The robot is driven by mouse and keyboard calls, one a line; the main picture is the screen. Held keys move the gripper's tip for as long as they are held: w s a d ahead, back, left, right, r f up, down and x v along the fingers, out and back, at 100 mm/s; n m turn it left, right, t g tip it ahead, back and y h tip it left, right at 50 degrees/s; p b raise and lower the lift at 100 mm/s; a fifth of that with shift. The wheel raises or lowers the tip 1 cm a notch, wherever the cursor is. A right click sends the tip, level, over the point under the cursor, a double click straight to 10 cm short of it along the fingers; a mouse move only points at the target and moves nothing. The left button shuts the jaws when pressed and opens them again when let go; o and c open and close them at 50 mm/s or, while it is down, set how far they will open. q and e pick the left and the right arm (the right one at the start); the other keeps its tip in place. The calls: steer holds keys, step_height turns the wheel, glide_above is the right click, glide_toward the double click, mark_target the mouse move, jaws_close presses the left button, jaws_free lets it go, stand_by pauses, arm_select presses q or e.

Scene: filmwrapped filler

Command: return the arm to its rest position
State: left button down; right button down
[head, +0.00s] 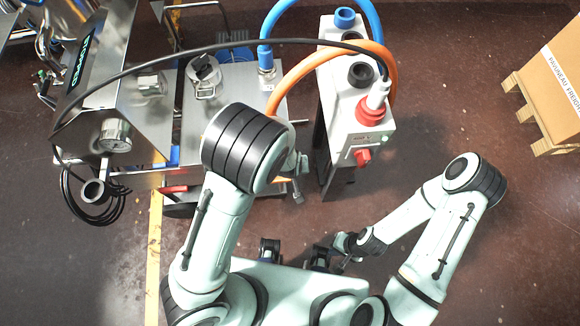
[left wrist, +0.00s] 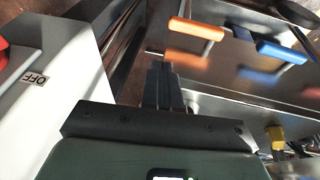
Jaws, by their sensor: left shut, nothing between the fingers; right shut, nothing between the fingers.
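My left arm (head: 225,205) reaches forward from the lower left in the head view, and its large dark elbow hides most of the forearm. In the left wrist view my left gripper (left wrist: 162,78) is shut and empty, its dark fingers together. It is between a white box and a metal cabinet; I cannot tell the exact clearance. My right arm (head: 440,240) is folded back at the lower right. Its gripper (head: 345,264) is small, close to my body, and shut with nothing visible in it.
The white socket box (head: 376,132) has a red plug and red switch; its OFF side shows in the left wrist view (left wrist: 60,75). The metal cabinet (left wrist: 250,75) has orange (left wrist: 195,29) and blue (left wrist: 285,51) handles. Cables arch above. A pallet with a carton (head: 550,90) stands far right.

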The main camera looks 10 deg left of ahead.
arm_select(q)
steer(key=s+a+f+g, duration=0.3)
steer(key=s+a+f, duration=0.4)
steer(key=s+f, duration=0.25)
steer(key=s+f+n+g+h, duration=0.1)
steer(key=s+f+h, duration=0.2)
steer(key=s, duration=0.7)
steer(key=shift+s+f+g, duration=0.3)
steer(key=shift+f, duration=0.4)
steer(key=shift+a, duration=0.15)
